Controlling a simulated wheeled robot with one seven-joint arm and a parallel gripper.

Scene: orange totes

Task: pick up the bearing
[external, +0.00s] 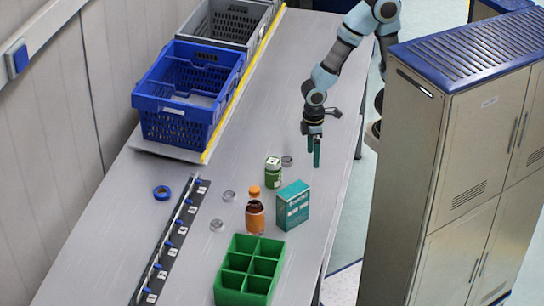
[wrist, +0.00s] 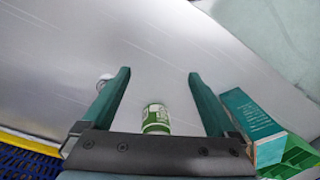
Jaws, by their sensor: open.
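Several small silver ring-like pieces that look like bearings lie flat on the grey table. One bearing (external: 287,160) is just behind the green jar, a second bearing (external: 229,195) is left of the bottle, and a third bearing (external: 217,225) is nearer the green crate. My gripper (external: 313,152) points down above the table, right of the first bearing, open and empty. In the wrist view my gripper (wrist: 159,75) has its fingers wide apart, with bare table between the tips. A round silver piece (wrist: 103,80), partly hidden, shows just outside the left finger.
A green jar (external: 273,173), also in the wrist view (wrist: 156,118), a teal box (external: 293,206), an orange-capped bottle (external: 255,215) and a green divided crate (external: 231,297) stand nearby. A blue tote (external: 178,129) and a blue ring (external: 162,193) are left. A cabinet (external: 440,160) stands right.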

